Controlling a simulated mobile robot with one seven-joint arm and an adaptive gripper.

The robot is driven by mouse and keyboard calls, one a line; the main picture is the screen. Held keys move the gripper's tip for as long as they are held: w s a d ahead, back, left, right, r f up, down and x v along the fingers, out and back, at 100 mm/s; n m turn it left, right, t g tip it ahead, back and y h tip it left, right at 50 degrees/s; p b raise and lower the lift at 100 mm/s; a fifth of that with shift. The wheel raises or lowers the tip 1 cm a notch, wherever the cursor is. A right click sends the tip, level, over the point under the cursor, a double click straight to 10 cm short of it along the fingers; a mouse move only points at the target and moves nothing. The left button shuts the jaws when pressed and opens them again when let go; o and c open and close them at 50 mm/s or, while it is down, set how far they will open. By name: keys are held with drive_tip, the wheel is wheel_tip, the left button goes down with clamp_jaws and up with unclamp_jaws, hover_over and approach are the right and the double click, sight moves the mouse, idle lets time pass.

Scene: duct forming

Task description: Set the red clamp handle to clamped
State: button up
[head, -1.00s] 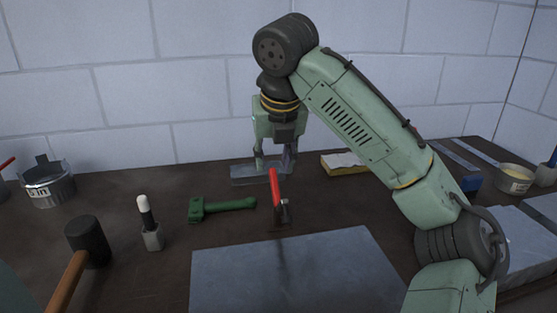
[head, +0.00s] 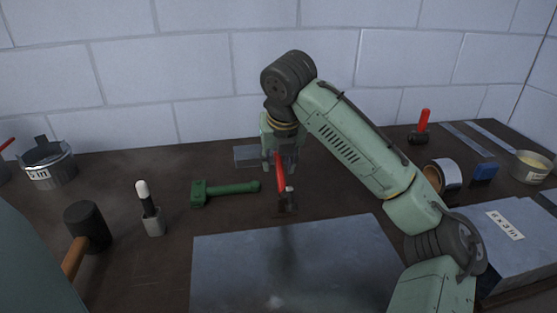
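The red clamp handle (head: 280,174) stands up, tilted slightly, from its small dark clamp base (head: 286,203) at the back edge of the grey sheet metal plate (head: 295,262). My gripper (head: 281,163) points down at the upper part of the handle, with fingers near its top. From this view I cannot tell whether the fingers touch the handle or stand just behind it. The finger gap is too small and overlapped to judge.
A green hammer-like tool (head: 225,192), a white-tipped marker in a block (head: 150,210) and a black mallet (head: 88,226) lie to the left. A metal can (head: 48,165) stands further left. A tape roll (head: 443,176) and a red-handled tool (head: 422,127) are at the right.

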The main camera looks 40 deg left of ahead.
drive_tip(key=shift+w+a+f, duration=0.1)
drive_tip(key=shift+f, duration=0.2)
drive_tip(key=shift+c, duration=0.4)
clamp_jaws()
idle(0.4)
